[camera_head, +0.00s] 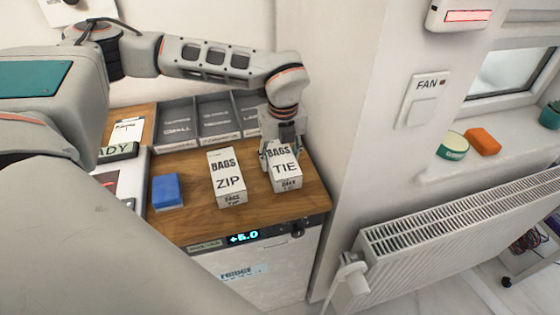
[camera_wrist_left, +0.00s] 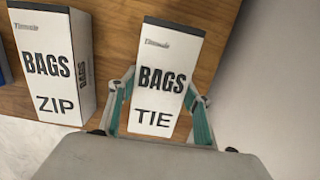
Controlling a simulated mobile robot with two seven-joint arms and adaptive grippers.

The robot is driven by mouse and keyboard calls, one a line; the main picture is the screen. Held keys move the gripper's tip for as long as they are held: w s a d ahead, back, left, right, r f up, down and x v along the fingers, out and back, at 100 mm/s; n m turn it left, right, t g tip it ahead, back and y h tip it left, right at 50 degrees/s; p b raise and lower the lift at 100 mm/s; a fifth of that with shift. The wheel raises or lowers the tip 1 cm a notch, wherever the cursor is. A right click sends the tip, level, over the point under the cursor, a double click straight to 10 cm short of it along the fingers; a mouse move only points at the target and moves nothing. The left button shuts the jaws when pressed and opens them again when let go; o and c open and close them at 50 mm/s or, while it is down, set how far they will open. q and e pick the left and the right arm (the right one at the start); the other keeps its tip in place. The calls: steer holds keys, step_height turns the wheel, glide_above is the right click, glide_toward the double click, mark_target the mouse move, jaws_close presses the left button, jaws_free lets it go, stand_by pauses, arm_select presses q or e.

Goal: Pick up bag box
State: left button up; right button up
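My left gripper (camera_head: 279,150) reaches down over the TIE box. In the left wrist view its fingers (camera_wrist_left: 160,82) lie on both sides of the TIE box (camera_wrist_left: 157,100), and the tips appear to touch it. The ZIP box (camera_wrist_left: 55,70) stands clear of the fingers there. I cannot see any gap under the TIE box. My right gripper is not in view.
A blue block (camera_head: 168,191) lies left of the ZIP box. Grey bins (camera_head: 215,118) stand behind the boxes. The wall (camera_head: 330,90) is close on the right, with a radiator (camera_head: 460,220) beyond. A green-and-white round item (camera_head: 453,146) and an orange block (camera_head: 483,141) sit on the sill.

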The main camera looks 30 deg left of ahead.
arm_select(q)
steer(key=c, duration=0.3)
steer(key=shift+r, duration=0.1)
